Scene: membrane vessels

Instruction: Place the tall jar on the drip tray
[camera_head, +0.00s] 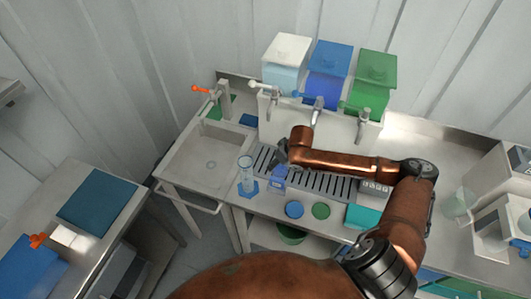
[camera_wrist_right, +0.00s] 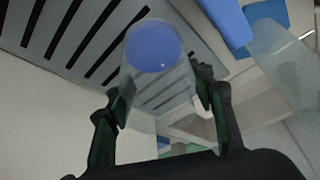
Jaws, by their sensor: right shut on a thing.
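My right gripper (camera_head: 282,157) is shut on a clear jar with a blue round end; this held jar (camera_head: 278,178) is partly covered by the gripper in the head view. In the right wrist view the held jar (camera_wrist_right: 158,75) sits between the two fingers. The slotted drip tray (camera_head: 325,184) lies beside it and shows behind it in the wrist view (camera_wrist_right: 75,30). Another clear, taller-looking jar (camera_head: 246,172) stands upright left of the tray on a blue base. I cannot tell whether the held jar touches the tray. My left gripper is not in view.
A sink (camera_head: 208,160) is at the left of the bench. White, blue (camera_head: 327,78) and green (camera_head: 371,85) containers stand at the back above taps. A blue disc (camera_head: 294,209) and a green disc (camera_head: 321,210) lie at the front edge. A beaker (camera_head: 458,203) stands at right.

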